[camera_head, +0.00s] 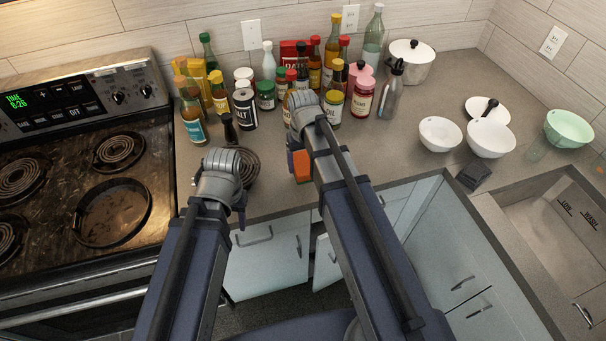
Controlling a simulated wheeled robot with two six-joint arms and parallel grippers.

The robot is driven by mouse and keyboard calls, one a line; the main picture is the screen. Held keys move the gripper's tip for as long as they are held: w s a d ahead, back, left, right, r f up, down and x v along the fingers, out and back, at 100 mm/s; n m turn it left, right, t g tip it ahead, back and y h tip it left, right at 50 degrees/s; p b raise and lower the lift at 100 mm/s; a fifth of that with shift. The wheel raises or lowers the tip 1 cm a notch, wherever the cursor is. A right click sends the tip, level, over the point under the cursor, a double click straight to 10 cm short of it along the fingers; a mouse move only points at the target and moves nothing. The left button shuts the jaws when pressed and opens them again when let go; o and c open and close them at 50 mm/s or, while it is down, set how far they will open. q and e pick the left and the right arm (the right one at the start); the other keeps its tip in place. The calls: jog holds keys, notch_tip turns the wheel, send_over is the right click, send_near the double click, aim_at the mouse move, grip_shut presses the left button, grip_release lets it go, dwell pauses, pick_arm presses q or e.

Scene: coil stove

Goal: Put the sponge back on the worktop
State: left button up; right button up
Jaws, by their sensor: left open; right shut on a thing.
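An orange sponge (300,166) shows just left of my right forearm, over the front part of the grey worktop (405,165). My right gripper (297,149) is shut on it; the wrist and arm hide the fingers and part of the sponge. I cannot tell whether the sponge touches the worktop. My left gripper (236,190) is open and empty near the worktop's front edge, right of the stove; its fingers are mostly hidden by its wrist.
Several bottles and jars (265,95) crowd the worktop behind the grippers. A coil stove (85,180) stands at left. White bowls (440,135) and the sink (560,225) are at right. The worktop is clear between the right forearm and the bowls. A cabinet door (326,262) below stands ajar.

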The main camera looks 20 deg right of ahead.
aim_at(303, 170)
jog(key=shift+f+b, duration=1.95)
jog(key=shift+r, duration=0.15)
jog(key=o, duration=1.1)
jog(key=shift+f, duration=0.2)
jog(key=shift+r, duration=0.1)
notch_tip(303, 170, up, 12)
jog(key=p, duration=1.2)
jog(key=shift+r, duration=0.15)
jog(key=s+a+n, duration=0.1)
jog(key=s+a, duration=0.2)
jog(key=s, duration=0.1)
jog(key=s+a+n, duration=0.1)
jog(key=s+a, duration=0.3)
jog(key=s, duration=0.1)
jog(key=s+a+n+h, duration=0.1)
jog(key=s+a, duration=0.2)
jog(key=s, duration=0.2)
jog(key=shift+s+a, duration=0.15)
jog(key=shift+a, duration=0.1)
